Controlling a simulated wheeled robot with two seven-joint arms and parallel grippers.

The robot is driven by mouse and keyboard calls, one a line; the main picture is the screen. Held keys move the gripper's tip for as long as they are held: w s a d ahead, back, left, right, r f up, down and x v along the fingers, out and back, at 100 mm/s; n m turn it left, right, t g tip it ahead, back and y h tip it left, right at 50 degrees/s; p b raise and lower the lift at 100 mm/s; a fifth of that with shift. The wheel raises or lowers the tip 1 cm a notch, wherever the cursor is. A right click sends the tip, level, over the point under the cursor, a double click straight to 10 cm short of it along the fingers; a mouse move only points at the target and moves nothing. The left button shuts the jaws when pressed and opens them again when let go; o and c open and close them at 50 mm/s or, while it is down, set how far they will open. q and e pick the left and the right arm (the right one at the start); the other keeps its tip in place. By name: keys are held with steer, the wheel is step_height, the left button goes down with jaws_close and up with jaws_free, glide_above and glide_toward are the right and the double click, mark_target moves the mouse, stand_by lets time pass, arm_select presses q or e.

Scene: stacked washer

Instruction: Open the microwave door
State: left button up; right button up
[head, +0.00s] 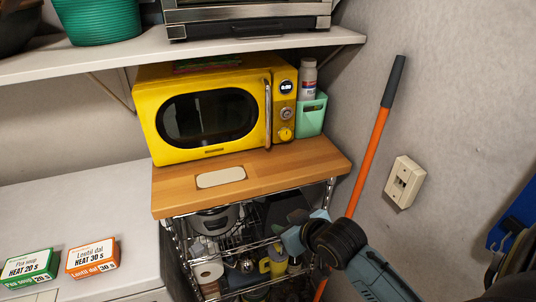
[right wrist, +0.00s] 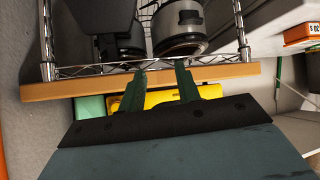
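The yellow microwave (head: 180,93) stands on the wooden top of a wire cart, its door (head: 208,118) shut. The door's upright chrome handle (head: 267,115) is on its right side, beside the control dials. My right gripper (head: 304,229) is below and to the right of the microwave, in front of the cart, and apart from the handle. In the right wrist view its two fingers (right wrist: 160,78) are spread with nothing held between them. Part of the yellow microwave (right wrist: 150,99) shows behind them, upside down; the handle cannot be made out there. My left gripper is not in view.
The wooden cart top (head: 285,168) juts out in front of the microwave. A mint container (head: 311,115) with a bottle stands right of it. An orange pole (head: 369,155) leans at the right wall. A shelf (head: 110,57) hangs above. Food boxes (head: 92,258) lie at left.

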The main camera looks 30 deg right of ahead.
steer(key=w+d+r+t, duration=0.3)
steer(key=w+d+r, duration=0.1)
steer(key=w+r, duration=0.2)
steer(key=m+t, duration=0.1)
steer(key=t, duration=0.3)
glide_toward(269, 116)
steer(key=shift+h, duration=0.3)
steer(key=w, duration=1)
steer(key=shift+w+f, duration=0.2)
steer(key=shift+w, duration=0.2)
jaws_close()
